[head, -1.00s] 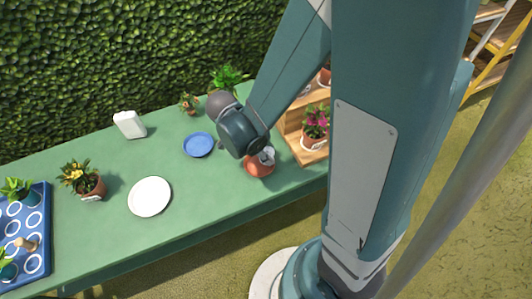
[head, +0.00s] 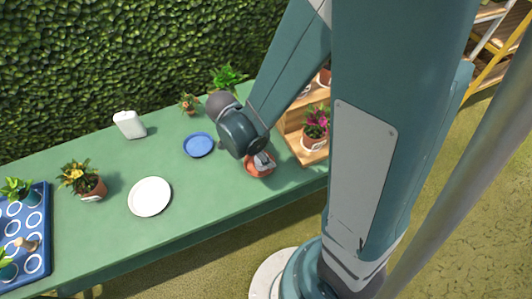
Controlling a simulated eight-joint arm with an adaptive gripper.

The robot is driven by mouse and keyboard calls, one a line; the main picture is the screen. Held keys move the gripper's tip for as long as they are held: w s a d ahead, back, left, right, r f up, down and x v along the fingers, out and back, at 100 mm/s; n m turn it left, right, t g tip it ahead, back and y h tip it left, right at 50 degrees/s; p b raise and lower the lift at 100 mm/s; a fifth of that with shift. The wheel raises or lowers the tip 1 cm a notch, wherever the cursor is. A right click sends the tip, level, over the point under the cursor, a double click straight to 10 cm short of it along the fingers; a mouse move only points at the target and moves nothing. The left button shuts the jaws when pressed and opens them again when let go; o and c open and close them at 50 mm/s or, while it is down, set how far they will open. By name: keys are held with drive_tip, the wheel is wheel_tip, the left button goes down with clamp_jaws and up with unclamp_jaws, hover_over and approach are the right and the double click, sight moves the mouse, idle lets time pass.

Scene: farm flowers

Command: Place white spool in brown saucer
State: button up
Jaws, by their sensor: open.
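The brown saucer (head: 258,171), reddish-brown, lies on the green table near its front edge, left of the wooden shelf. My gripper (head: 264,161) is over the saucer and covers part of it. The gripper is small here and seen from above, with its wrist in front; it is open. I cannot make out the white spool for certain; it may be hidden at the gripper or in the saucer. Whether the fingers touch the saucer cannot be told.
A blue saucer (head: 198,145) and a white plate (head: 150,197) lie left of my gripper. A white container (head: 129,124) stands at the back. A potted yellow plant (head: 85,182), a blue tray (head: 39,273) and a wooden shelf (head: 306,152) with potted flowers are also there.

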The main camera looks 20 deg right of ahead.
drive_tip(key=p+v, duration=0.3)
drive_tip(key=v, duration=0.9)
drive_tip(key=shift+r, duration=0.1)
idle(0.5)
wheel_tip(320, 180, up, 14)
drive_tip(key=n+t+y, duration=0.4)
drive_tip(key=n+t, duration=0.2)
drive_tip(key=n, duration=1)
hover_over(256, 159)
drive_tip(key=s+d, duration=0.2)
drive_tip(key=s, duration=0.1)
drive_tip(key=shift+s+d+r+n+t+y, duration=0.2)
drive_tip(key=shift+r+n+t, duration=0.25)
drive_tip(key=shift+r+n, duration=0.4)
drive_tip(key=shift+s+d+r+n+t+y, duration=0.15)
drive_tip(key=shift+r+n+t, duration=0.3)
drive_tip(key=shift+r+n, duration=0.35)
drive_tip(key=shift+a, duration=0.1)
